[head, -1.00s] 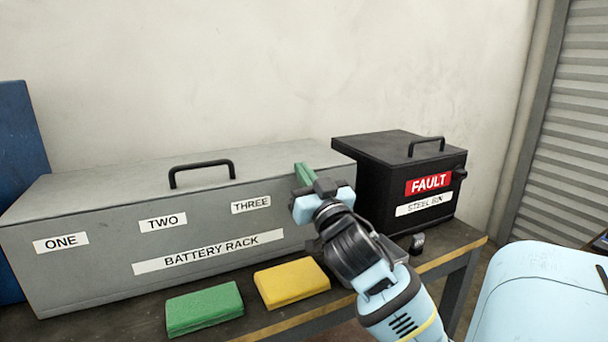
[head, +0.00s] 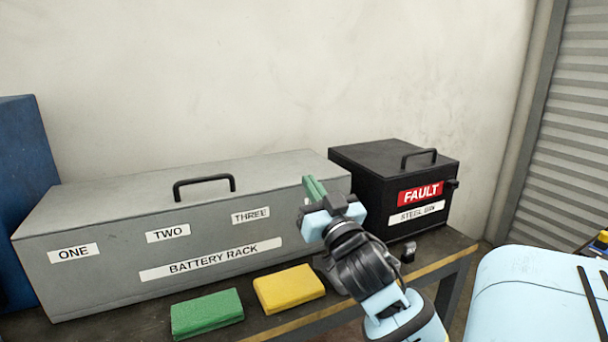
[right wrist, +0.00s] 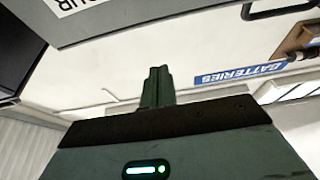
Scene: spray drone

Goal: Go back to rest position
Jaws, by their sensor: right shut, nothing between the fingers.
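My right gripper (head: 315,188) is raised in front of the right end of the grey battery rack (head: 95,285). Its green fingers point up and are together, with nothing between them. In the right wrist view the fingers (right wrist: 157,86) also show pressed together and empty. The rack is a closed box with a black top handle and labels ONE, TWO and THREE. My left gripper is in neither view.
A black steel bin (head: 372,187) with a FAULT label stands right of the rack, lid down. A green block (head: 207,314) and a yellow block (head: 289,290) lie on the bench (head: 437,265) before the rack. A BATTERIES sign (right wrist: 240,72) shows in the right wrist view.

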